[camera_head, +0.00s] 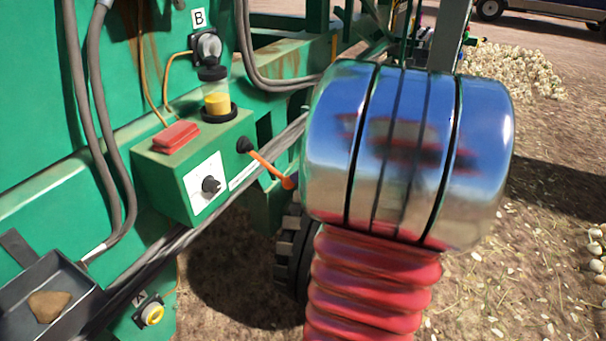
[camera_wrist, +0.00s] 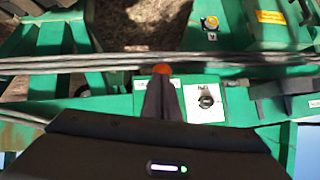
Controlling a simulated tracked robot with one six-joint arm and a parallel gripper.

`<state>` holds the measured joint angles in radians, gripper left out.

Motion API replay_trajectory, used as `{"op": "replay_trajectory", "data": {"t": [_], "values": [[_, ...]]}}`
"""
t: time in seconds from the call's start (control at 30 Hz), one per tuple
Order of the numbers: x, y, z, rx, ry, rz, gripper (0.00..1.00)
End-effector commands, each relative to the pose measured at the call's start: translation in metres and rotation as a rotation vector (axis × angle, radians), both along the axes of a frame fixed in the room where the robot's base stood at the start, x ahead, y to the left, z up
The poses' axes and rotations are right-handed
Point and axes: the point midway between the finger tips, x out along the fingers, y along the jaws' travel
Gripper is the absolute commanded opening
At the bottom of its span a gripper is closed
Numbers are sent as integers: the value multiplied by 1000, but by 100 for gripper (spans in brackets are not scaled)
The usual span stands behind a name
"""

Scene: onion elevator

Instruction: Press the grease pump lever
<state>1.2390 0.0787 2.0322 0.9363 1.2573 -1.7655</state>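The lever (camera_head: 268,168) is an orange rod that slopes down to the right from a black pivot on the green control box (camera_head: 172,185). Its orange-red end lies beside my chrome arm link in the head view. In the wrist view an orange knob (camera_wrist: 162,69) shows just past the tips of my gripper (camera_wrist: 161,80). The dark fingers look closed together, and the rest of the lever is hidden behind them. I cannot tell whether the tips touch the knob.
Grey cables (camera_wrist: 60,64) run close by. A metal tray (camera_head: 75,272) holds a brown lump. A black tyre (camera_head: 290,245) stands below the lever.

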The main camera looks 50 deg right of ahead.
Motion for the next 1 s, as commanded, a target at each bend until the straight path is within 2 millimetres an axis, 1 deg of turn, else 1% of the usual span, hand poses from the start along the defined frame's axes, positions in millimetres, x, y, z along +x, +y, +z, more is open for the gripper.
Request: {"op": "replay_trajectory", "data": {"t": [0.07,0.27,0.3,0.4,0.7,0.83,1.0], "values": [[-2,-1,5,2,2,2,0],[-6,-9,36,-6,-5,2,0],[-14,-12,38,-4,-5,-2,0],[-28,-17,46,-4,-6,-4,0],[-68,-31,69,-6,-7,1,0],[-81,-35,76,-6,-6,4,0],[-88,-37,80,-6,-6,5,0]]}}
